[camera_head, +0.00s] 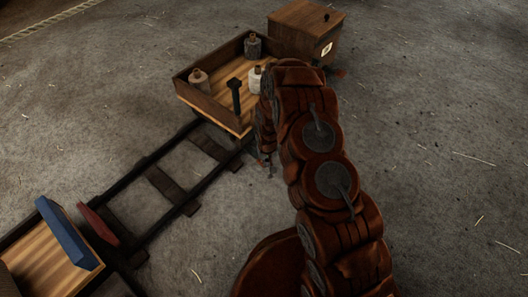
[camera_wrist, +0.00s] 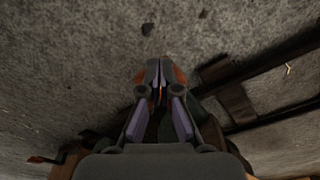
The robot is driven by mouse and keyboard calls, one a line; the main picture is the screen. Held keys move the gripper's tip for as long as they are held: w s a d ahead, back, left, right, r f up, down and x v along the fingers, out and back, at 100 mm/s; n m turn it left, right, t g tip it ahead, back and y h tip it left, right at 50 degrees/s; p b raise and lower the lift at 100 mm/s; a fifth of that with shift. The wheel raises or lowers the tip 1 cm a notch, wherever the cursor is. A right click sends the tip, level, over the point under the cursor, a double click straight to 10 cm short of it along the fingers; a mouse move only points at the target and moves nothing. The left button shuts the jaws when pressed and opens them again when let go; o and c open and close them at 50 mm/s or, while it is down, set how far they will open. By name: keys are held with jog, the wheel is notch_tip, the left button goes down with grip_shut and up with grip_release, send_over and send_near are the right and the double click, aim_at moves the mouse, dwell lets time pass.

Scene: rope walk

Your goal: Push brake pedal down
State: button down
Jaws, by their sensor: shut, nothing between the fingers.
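A small red-orange piece, which looks like the brake pedal (camera_wrist: 180,75), shows on both sides of my gripper's fingertips in the wrist view. The fingers hide its middle. My gripper (camera_wrist: 157,72) is shut and empty, pointing down at it; I cannot tell whether they touch. In the head view my gripper (camera_head: 267,166) is low beside the near right corner of the wooden cart (camera_head: 187,93), by the rails. My arm hides part of that corner, and the pedal is too small there to make out.
The cart carries several bobbins (camera_head: 199,82) and a black T-shaped post (camera_head: 235,95). A wooden box (camera_head: 305,33) stands behind it. Rails (camera_head: 165,185) run to a platform with a blue board (camera_head: 68,232) and a red plate (camera_head: 98,222). The floor at right is clear.

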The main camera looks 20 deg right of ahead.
jog(key=shift+w, duration=0.1)
notch_tip(320, 180, up, 12)
jog(key=s, duration=0.1)
dwell(0.9)
jog(key=shift+s, duration=0.15)
dwell(0.6)
